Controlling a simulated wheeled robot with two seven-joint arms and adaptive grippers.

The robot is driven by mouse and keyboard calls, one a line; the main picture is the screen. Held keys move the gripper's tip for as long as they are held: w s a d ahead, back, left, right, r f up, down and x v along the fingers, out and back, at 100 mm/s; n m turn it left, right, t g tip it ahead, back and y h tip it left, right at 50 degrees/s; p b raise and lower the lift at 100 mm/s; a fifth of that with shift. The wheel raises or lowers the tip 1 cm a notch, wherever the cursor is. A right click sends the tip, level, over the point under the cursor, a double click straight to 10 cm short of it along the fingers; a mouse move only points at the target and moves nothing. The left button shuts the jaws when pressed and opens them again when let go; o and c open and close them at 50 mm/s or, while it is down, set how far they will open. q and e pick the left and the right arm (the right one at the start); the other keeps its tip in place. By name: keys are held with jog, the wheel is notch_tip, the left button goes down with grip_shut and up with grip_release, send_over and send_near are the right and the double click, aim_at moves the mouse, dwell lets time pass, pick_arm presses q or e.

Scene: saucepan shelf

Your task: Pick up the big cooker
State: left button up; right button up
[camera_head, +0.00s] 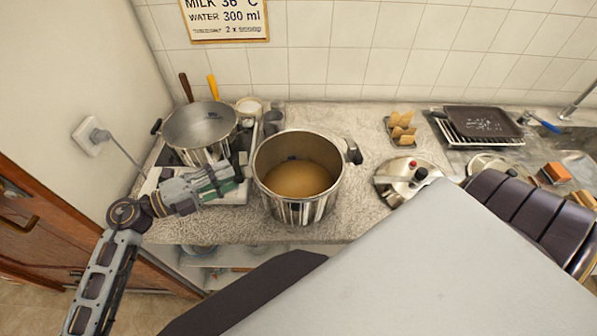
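The big cooker (297,211) is a deep steel pot with brown liquid inside. It stands upright near the counter's front edge, in the middle of the head view. A dark handle (353,152) sticks out at its right rim; its left side is partly covered by my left gripper. My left gripper (243,168) is at the cooker's left side, close to the rim. I cannot tell whether it touches the cooker or whether its fingers are closed. My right gripper is not in view.
A smaller steel pan (200,130) stands on the hob to the left. A round lid (408,181) lies right of the cooker, with bread pieces (402,129) behind it. A dark tray (483,121) is further right. The open shelf (215,258) lies below the counter.

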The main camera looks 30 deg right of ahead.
aim_at(241, 170)
pick_arm(q)
jog(key=shift+d, duration=0.55)
jog(key=shift+s+d+p, duration=0.1)
jog(key=shift+d+p, duration=0.3)
jog(key=shift+d, duration=1.4)
jog(key=shift+s+d+f, duration=0.1)
jog(key=shift+d, duration=0.15)
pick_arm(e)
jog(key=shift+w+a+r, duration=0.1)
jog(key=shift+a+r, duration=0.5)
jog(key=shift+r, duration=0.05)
pick_arm(q)
grip_shut()
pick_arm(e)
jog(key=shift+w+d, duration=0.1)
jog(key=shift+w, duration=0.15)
